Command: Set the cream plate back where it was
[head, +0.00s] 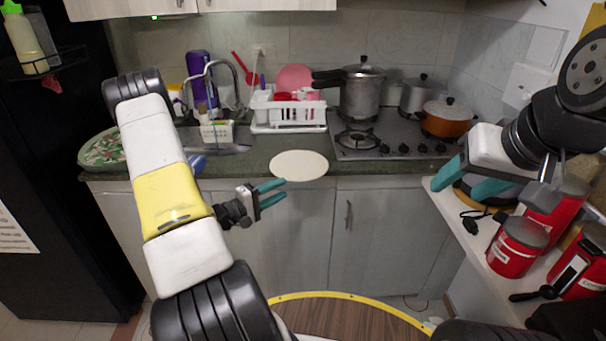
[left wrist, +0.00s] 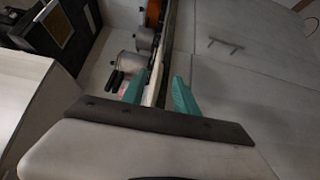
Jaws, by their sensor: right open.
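The cream plate (head: 299,165) lies flat at the front edge of the counter, its near rim reaching the counter's front edge. My left gripper (head: 285,189) is just below and left of the plate's near rim in the head view, its teal fingers apart. In the left wrist view my left gripper (left wrist: 160,88) also shows its fingers apart, with a pale thin strip between them that may be the plate seen edge-on. I cannot tell whether it touches a finger. My right gripper (head: 460,182) is open and empty, at the side shelf on the right.
The stove (head: 390,146) carries a pressure cooker (head: 362,92) and an orange pot (head: 447,118). A white dish rack (head: 289,110) stands behind the plate. Red canisters (head: 516,246) stand on the right shelf. A patterned tray (head: 101,148) lies at the counter's left end.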

